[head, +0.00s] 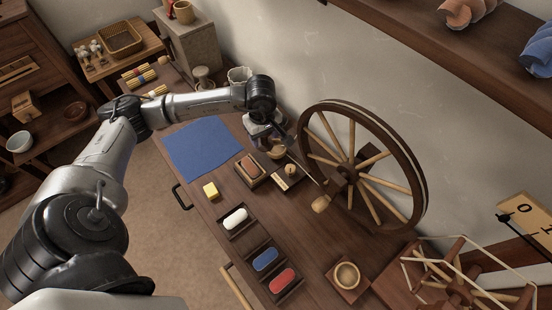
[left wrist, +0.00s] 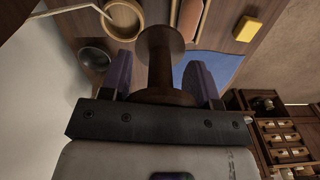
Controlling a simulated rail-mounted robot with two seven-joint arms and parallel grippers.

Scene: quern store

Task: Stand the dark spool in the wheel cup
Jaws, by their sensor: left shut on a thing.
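The dark spool (left wrist: 160,60) is between the purple-padded fingers of my left gripper (left wrist: 153,80) in the left wrist view, its wide end flanges showing above and below a narrower core. In the head view my left gripper (head: 266,131) is over the table beside the wheel, and the spool is hard to make out there. A round tan wooden cup (left wrist: 122,18) lies just ahead of the spool in the left wrist view; a round tan rim (head: 277,153) shows under the gripper in the head view. The spool is apart from the cup. My right gripper is out of view.
The large spinning wheel (head: 352,160) stands right of my gripper against the wall. A wooden bowl on a square base (head: 347,275) is at the front right.

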